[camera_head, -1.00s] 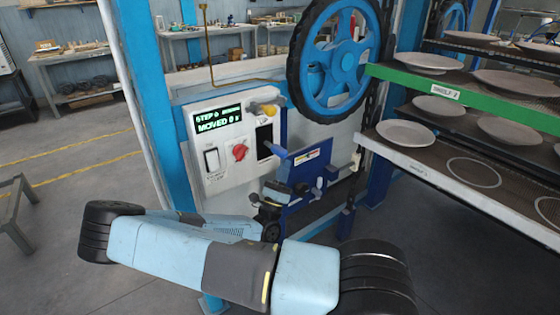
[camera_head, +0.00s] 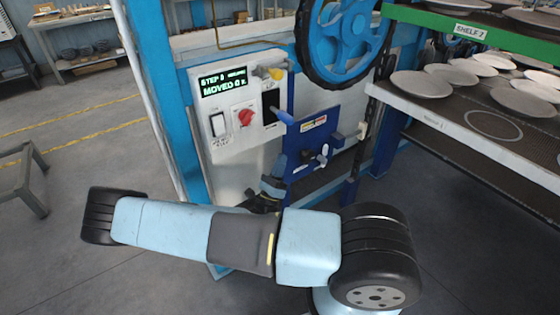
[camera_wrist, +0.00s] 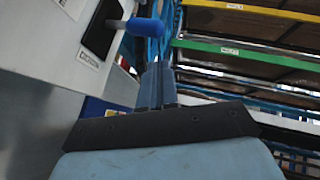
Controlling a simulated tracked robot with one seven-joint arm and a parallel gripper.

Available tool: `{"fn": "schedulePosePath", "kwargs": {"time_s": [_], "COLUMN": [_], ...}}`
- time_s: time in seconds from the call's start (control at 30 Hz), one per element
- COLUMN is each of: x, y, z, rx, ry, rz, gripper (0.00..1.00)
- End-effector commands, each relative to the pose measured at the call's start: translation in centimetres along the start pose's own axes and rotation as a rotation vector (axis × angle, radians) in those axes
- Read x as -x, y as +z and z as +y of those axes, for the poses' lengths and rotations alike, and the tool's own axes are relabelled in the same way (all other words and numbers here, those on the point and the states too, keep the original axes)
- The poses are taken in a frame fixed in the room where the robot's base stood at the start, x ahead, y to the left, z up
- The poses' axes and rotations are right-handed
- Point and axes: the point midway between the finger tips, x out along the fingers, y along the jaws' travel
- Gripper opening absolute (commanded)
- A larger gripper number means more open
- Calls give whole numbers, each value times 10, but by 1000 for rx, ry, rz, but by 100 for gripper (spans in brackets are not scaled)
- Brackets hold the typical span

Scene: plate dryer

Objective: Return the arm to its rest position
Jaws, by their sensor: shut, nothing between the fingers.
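My gripper (camera_head: 279,165) is in front of the blue machine, low beside the white control panel (camera_head: 240,110). Its dark blue fingers are shut with nothing between them; they also show close together in the wrist view (camera_wrist: 156,84). A lever with a blue handle (camera_head: 283,117) sticks out of the panel's dark slot, above my gripper. In the wrist view the blue handle (camera_wrist: 148,26) is just above and left of my fingertips. I cannot tell the exact gap. My arm is folded low across the front, its links partly hiding the wrist.
A blue handwheel (camera_head: 345,40) stands above and right of the panel. A blue box (camera_head: 312,150) with small knobs is right of my gripper. The rack's lower shelf (camera_head: 455,130) holds several plates. Open floor (camera_head: 80,165) lies left, with a stool (camera_head: 28,178) at the edge.

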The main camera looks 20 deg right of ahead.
Motion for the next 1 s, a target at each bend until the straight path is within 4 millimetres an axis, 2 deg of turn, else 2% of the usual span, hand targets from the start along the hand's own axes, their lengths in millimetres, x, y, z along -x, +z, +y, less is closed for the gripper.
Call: {"fn": "schedulePosePath", "kwargs": {"time_s": [0.23,0.37,0.63,1.0], "x": [-1,-6,-24,-38], "y": [-1,-3,-10,-15], "z": [-1,-8,-37,-76], "rx": [0,-8,-44,-110], "ry": [-7,-50,-232,-495], "rz": [10,71,313,641], "gripper": [0,0,0,0]}}
